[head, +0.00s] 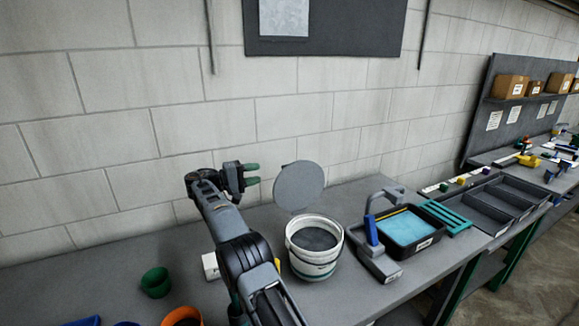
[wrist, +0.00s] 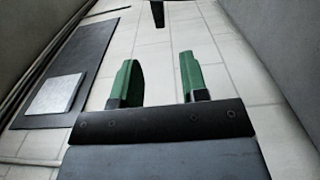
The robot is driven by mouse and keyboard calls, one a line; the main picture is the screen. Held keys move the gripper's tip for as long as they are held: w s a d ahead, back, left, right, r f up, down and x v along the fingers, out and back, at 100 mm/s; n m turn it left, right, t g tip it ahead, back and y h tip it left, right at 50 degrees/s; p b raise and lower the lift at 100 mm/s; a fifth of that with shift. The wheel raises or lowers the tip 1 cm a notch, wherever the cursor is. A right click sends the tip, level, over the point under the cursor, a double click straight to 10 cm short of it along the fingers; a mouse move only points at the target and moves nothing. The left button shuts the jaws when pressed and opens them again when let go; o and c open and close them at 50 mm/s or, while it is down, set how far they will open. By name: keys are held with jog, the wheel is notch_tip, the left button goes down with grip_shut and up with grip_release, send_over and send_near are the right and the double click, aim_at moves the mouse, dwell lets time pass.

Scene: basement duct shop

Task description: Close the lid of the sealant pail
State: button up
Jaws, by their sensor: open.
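The white sealant pail (head: 315,268) stands upright on the bench with its mouth open and dark grey inside. Its round grey lid (head: 299,188) stands up steeply at the pail's back edge, well off the rim. My gripper (head: 253,174) is raised just left of the lid, above the pail's height, with a visible gap between its green fingertips and the lid in the head view. In the wrist view my gripper (wrist: 160,80) has its fingers apart with nothing between them. The pail and lid do not show in the wrist view.
Right of the pail are a grey tool with a blue part (head: 372,238), a black tray with a blue inside (head: 438,236) and grey bins (head: 485,208). A green cup (head: 155,282) and an orange cup (head: 183,318) stand left. The block wall (head: 200,130) is behind.

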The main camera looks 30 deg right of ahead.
aim_at(290, 166)
jog(key=d, duration=0.4)
jog(key=s+d+p, duration=0.1)
jog(key=d, duration=0.3)
jog(key=d+p, duration=0.1)
jog(key=d, duration=0.4)
jog(key=shift+s, duration=0.4)
grip_shut()
